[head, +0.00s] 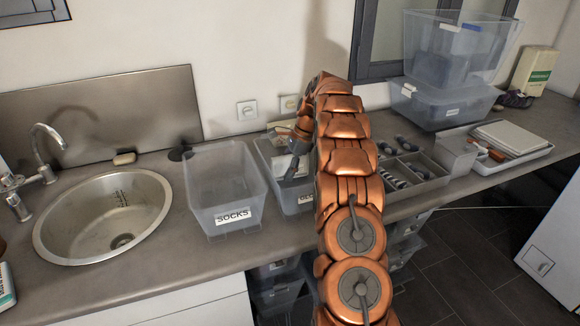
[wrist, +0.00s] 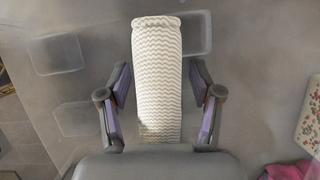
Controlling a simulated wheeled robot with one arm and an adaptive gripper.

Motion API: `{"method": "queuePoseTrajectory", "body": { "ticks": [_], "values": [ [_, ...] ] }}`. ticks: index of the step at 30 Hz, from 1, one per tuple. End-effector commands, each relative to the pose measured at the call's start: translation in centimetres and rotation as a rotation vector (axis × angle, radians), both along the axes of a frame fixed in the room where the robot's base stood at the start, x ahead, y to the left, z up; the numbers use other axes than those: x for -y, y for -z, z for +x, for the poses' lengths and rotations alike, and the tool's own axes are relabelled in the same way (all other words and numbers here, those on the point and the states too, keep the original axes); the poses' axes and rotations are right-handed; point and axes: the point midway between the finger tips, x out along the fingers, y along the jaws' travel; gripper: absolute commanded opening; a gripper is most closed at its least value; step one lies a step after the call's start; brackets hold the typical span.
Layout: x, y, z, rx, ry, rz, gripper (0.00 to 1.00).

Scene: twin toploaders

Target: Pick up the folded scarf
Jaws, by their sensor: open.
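The folded scarf (wrist: 157,45) shows in the wrist view as a long roll with a white and grey zigzag pattern. It lies lengthwise between the two fingers of my gripper (wrist: 160,80), its near end running toward the palm. The fingers are open, one on each side, with a gap visible beside the scarf; I cannot tell how high they are above it. In the head view my gripper (head: 293,165) points down into a clear bin (head: 263,150) right of the SOCKS bin. My arm hides much of that bin, and I cannot make out the scarf there.
The clear SOCKS bin (head: 225,180) stands close on the left, beside the sink (head: 105,220). A divided tray (head: 425,180) of rolled items is right of my arm. Stacked clear bins (head: 445,100) and a white tray (head: 510,150) are farther right. A flowered item (wrist: 308,125) shows at right in the wrist view.

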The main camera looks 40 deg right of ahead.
Motion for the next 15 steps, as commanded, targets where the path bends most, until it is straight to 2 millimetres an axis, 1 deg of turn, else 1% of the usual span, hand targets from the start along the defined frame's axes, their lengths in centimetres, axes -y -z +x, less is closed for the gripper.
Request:
{"method": "queuePoseTrajectory", "body": {
  "ticks": [8,15],
  "values": [
    [0.01,0.05,-0.01,0.000,0.000,0.000,0.65],
    [0.02,0.03,-0.03,0.000,0.000,0.000,0.41]
  ]
}}
